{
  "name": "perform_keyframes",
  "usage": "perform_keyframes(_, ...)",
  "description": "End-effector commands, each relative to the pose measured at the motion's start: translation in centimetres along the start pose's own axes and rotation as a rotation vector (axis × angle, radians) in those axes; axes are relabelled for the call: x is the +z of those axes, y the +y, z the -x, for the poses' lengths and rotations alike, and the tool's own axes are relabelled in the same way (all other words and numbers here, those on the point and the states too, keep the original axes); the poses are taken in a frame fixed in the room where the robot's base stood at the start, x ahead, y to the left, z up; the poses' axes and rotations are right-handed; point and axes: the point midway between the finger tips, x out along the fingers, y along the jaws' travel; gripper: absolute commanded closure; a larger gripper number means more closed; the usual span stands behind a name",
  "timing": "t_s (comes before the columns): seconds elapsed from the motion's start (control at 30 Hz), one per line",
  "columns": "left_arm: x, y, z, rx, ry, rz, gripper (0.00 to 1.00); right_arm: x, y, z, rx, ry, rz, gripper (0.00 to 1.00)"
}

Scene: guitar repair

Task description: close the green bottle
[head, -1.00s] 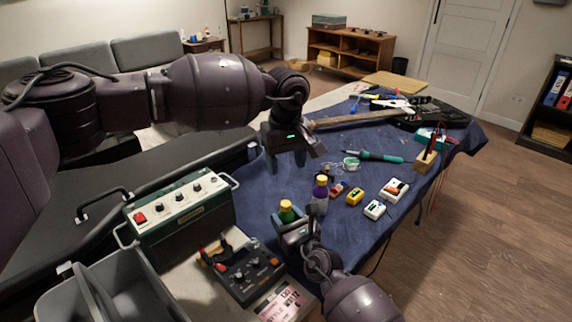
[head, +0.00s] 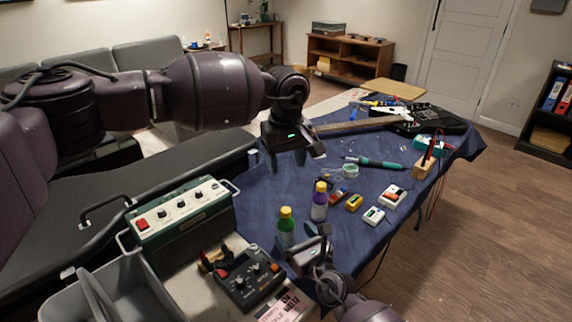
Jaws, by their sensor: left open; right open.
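The green bottle (head: 285,228) stands upright on the blue cloth, with a yellow cap (head: 285,211) on its top. Whether the cap is tight cannot be told. A purple bottle (head: 320,206) with a yellow cap stands behind it to the right. My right gripper (head: 306,243) is open and empty, just right of and in front of the green bottle, apart from its cap. My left gripper (head: 286,162) is open and empty, above the cloth behind the two bottles.
A green amplifier box (head: 184,222) and a dark pedal unit (head: 246,281) stand to the left and front. Small yellow (head: 354,203) and white (head: 374,216) boxes lie right of the bottles. A soldering iron (head: 380,163) lies behind. A grey bin (head: 130,290) is front left.

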Motion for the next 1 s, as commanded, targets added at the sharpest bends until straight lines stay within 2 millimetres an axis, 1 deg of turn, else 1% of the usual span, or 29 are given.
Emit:
perform_keyframes(0.03, 0.0, 0.0, 0.8, 0.003, 0.007, 0.0, 0.44, 0.2, 0.0, 1.0, 0.0, -0.001, 0.002, 0.21)
perform_keyframes(0.2, 0.1, 0.0, 1.5, 0.005, 0.013, 0.0, 0.44, 0.1, 0.0, 3.8, 0.0, 0.0, 0.001, 0.21)
perform_keyframes(0.3, 0.1, 0.0, 1.6, 0.006, 0.014, 0.0, 0.44, 0.0, 0.0, 4.9, 0.0, 0.0, 0.001, 0.21)
perform_keyframes(0.4, 0.1, 0.0, 1.7, 0.006, 0.015, 0.0, 0.44, 0.0, 0.0, 5.6, 0.0, 0.0, 0.001, 0.21)
perform_keyframes(0.57, 0.1, 0.0, 1.8, 0.006, 0.015, 0.0, 0.44, 0.0, 0.0, 6.0, 0.001, 0.0, 0.001, 0.21)
perform_keyframes(1.0, 0.1, 0.0, 1.8, 0.006, 0.015, 0.0, 0.44, 0.0, 0.0, 6.0, 0.0, 0.001, 0.0, 0.21)
